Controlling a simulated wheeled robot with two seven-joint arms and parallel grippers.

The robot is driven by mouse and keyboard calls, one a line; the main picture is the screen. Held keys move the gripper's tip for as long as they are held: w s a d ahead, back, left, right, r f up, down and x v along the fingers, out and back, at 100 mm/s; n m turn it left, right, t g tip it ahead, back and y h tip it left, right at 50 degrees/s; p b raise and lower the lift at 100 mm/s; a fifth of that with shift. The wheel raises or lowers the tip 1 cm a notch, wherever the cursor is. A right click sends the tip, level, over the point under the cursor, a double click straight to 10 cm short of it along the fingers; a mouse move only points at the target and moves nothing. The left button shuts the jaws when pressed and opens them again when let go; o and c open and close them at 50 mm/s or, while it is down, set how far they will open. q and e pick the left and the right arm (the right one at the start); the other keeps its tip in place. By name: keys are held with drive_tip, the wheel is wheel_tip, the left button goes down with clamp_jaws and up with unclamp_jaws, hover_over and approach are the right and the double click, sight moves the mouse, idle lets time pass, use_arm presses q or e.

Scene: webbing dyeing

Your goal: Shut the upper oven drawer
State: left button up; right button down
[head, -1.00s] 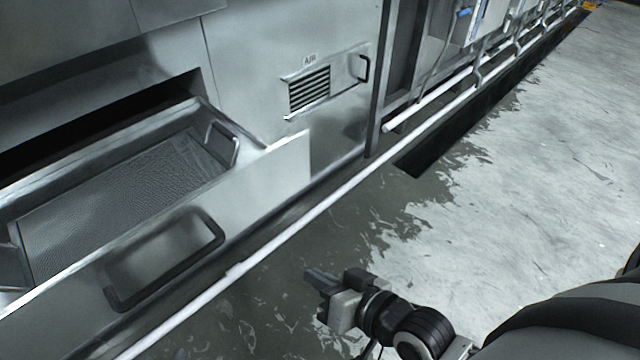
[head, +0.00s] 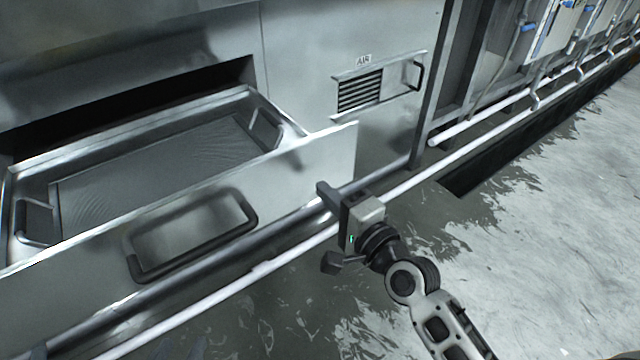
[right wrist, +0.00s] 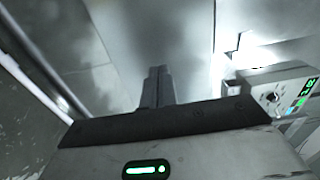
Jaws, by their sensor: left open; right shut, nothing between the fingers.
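The upper oven drawer (head: 300,180) is pulled out of the steel oven at the left of the head view. It has a flat metal front with a dark bar handle (head: 192,268) and a shallow steel tray (head: 150,135) behind it. My right gripper (head: 324,190) is shut and empty, in front of the drawer front's lower right end. I cannot tell whether it touches the metal. In the right wrist view its closed fingers (right wrist: 156,84) point at a plain pale metal surface. My left gripper is not seen.
A dark opening (head: 120,108) gapes above the drawer. An oven panel with an AIR vent (head: 360,92) is to its right. A white pipe (head: 290,257) runs low along the front. Wet, open floor (head: 560,220) lies to the right.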

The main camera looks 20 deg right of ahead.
drive_tip(key=shift+x, duration=1.4)
